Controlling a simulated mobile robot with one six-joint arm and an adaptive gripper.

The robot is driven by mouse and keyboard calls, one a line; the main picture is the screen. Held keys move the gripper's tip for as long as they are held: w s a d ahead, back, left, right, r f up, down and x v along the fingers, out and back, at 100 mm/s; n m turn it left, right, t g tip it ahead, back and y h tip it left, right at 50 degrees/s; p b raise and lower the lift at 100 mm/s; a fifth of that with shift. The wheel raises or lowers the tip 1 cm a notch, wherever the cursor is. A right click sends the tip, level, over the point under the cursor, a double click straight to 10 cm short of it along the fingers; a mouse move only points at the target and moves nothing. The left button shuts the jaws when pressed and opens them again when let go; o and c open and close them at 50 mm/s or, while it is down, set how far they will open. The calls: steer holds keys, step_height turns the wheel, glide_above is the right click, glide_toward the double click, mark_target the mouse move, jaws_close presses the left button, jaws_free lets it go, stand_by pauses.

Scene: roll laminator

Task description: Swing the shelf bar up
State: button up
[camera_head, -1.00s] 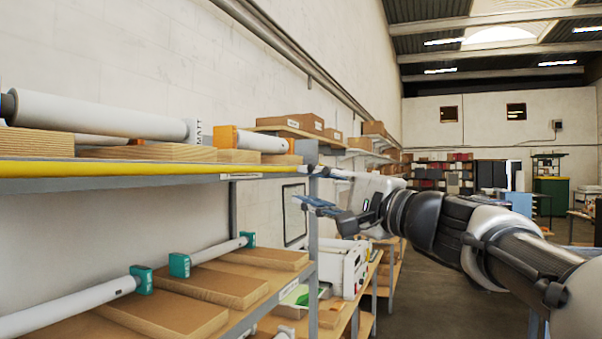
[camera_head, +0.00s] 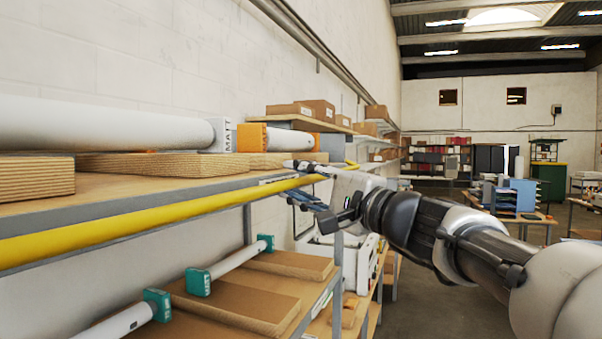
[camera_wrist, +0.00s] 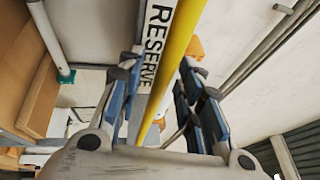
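The yellow shelf bar (camera_head: 150,221) runs along the front edge of the upper shelf (camera_head: 110,187). Its far end shows just beyond my gripper. My gripper (camera_head: 305,183) is at the far part of the bar, its fingers pointing left towards the shelf. In the wrist view the bar (camera_wrist: 178,45) passes between the two blue-sided fingers, which are apart on either side of it. A white label reading RESERVE (camera_wrist: 156,45) lies beside the bar there. I see a gap on the right finger's side; contact on the left is unclear.
White rolls (camera_head: 100,127) lie on wooden blocks on the upper shelf. A lower shelf (camera_head: 235,299) holds rolls with teal ends (camera_head: 198,282). A white machine (camera_head: 362,262) stands below my gripper. The aisle floor to the right is free.

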steer(key=shift+w+a, duration=0.1)
steer(key=shift+a, duration=0.05)
steer(key=shift+c, duration=0.4)
jaws_close()
stand_by(0.4)
